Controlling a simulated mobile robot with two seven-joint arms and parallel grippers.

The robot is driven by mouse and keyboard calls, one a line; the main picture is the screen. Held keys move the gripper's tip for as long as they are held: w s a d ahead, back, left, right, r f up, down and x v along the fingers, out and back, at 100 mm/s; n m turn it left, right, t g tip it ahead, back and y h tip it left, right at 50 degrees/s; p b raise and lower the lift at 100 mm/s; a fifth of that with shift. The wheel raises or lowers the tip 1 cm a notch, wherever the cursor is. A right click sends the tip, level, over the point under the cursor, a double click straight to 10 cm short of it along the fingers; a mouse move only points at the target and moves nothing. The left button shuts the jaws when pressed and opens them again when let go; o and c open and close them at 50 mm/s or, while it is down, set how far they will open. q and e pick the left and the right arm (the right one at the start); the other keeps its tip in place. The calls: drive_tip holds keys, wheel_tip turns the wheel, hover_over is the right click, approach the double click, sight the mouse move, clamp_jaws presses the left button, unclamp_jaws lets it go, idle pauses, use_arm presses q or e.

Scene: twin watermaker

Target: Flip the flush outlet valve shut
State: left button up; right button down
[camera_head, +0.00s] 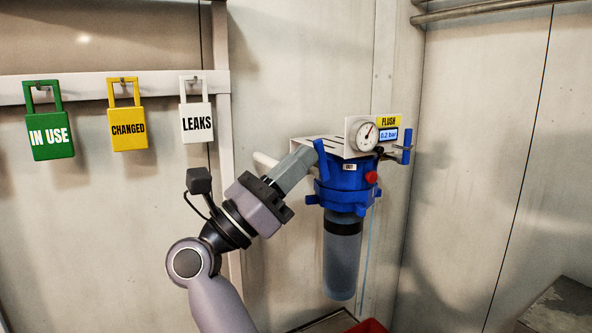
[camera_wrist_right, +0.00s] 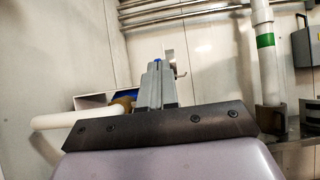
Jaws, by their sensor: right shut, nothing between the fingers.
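The blue filter head (camera_head: 346,178) hangs on a white bracket on the wall, with a clear bowl (camera_head: 342,262) below it. An upright blue lever (camera_head: 321,160) stands at its left side, by a white pipe. Another upright blue lever (camera_head: 407,146) is at the right, next to the FLUSH label (camera_head: 389,122). I cannot tell for certain which lever is the flush outlet valve. My right gripper (camera_head: 306,157) is shut and empty, its tips close beside the left lever; contact cannot be told. In the wrist view its fingers (camera_wrist_right: 157,86) hide most of the filter head.
A gauge (camera_head: 363,134) and a small display reading 0.2 bar (camera_head: 388,135) sit on the bracket. A red knob (camera_head: 371,177) is on the filter head. Green, yellow and white tags (camera_head: 197,122) hang on a rail at the left. A red container (camera_head: 368,327) is below.

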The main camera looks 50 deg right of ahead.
drive_tip(key=b+v, duration=0.1)
drive_tip(key=v, duration=0.6)
drive_tip(key=shift+b, duration=0.35)
